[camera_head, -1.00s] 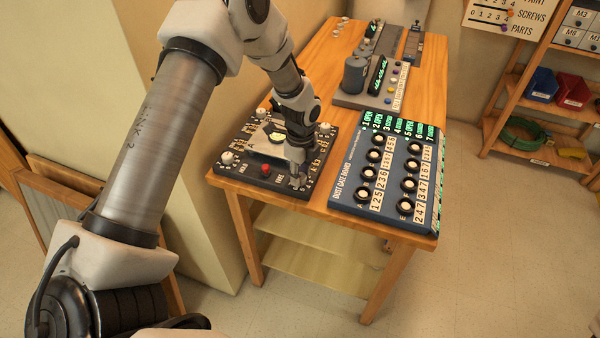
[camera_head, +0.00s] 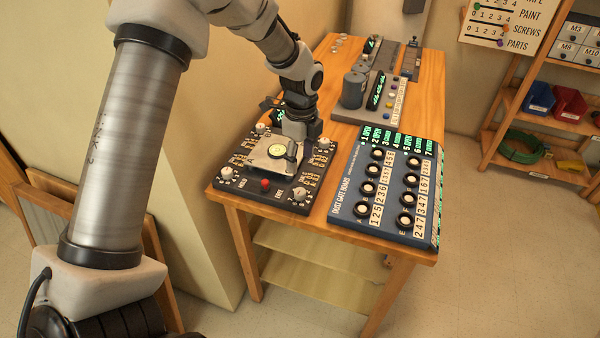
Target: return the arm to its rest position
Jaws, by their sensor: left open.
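My left arm comes in from the left and reaches over the wooden table. My left gripper (camera_head: 300,130) is open and empty, near the far right part of the black control panel (camera_head: 243,187). Whether it touches the panel cannot be told. The panel has white knobs at its corners, a red button (camera_head: 265,184) at its front and a light plate with a round bubble level (camera_head: 270,150) in the middle. My right gripper is not in view.
A blue dust gate board (camera_head: 345,209) with several round knobs lies right of the panel. Behind stand a grey console (camera_head: 352,113) with dark cylinders and further devices. A shelf (camera_head: 535,142) with bins stands at the right. The floor between is clear.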

